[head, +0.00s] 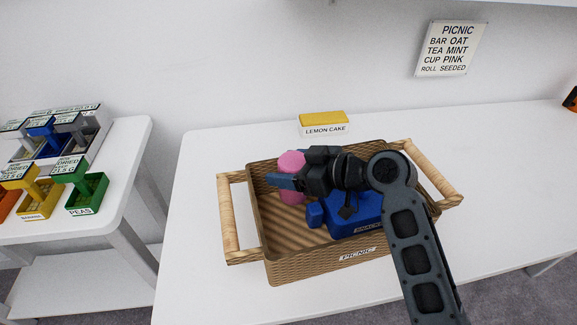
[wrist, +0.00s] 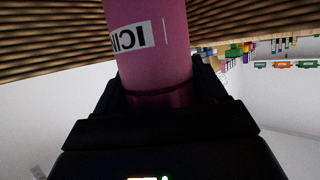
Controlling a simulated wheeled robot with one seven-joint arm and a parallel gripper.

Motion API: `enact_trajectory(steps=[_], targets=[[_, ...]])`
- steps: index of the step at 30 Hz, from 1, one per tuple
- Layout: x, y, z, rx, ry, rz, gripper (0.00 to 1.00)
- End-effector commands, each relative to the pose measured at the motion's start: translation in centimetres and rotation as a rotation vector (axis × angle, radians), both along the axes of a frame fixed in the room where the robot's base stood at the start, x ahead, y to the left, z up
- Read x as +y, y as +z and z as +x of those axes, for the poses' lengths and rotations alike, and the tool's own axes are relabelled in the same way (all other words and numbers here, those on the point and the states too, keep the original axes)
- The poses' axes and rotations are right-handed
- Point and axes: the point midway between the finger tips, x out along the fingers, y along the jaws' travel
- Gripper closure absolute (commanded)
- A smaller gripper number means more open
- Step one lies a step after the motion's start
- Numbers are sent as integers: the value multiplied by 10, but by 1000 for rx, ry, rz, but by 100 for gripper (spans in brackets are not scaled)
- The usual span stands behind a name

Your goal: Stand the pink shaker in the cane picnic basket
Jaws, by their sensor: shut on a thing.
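The pink shaker (head: 291,163) is between the fingers of my gripper (head: 284,181), over the left part of the cane picnic basket (head: 318,270). My gripper is shut on it. In the wrist view the pink shaker (wrist: 152,45) fills the space between the fingers (wrist: 155,92), with a white label on its side. The basket's ribbed cane (wrist: 60,40) shows close behind it. The basket has wooden handles at both ends and a "PICNIC" label in front. My arm covers the basket's right part. I cannot tell whether the shaker's base touches the basket floor.
A blue container (head: 345,212) sits inside the basket on the right. A yellow-topped lemon cake box (head: 323,124) stands behind the basket. A sign (head: 450,49) hangs on the wall. A side table (head: 120,190) at left holds colored bins. The basket's left floor is clear.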

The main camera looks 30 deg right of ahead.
Motion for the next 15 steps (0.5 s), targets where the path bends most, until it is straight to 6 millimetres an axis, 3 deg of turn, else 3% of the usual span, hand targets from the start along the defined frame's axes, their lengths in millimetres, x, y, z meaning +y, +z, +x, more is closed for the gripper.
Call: enact_trajectory(steps=[8,9,15], targets=[[0,-6,0,-1,0,1,63],[0,-6,0,0,0,0,28],[0,-6,0,0,0,0,9]])
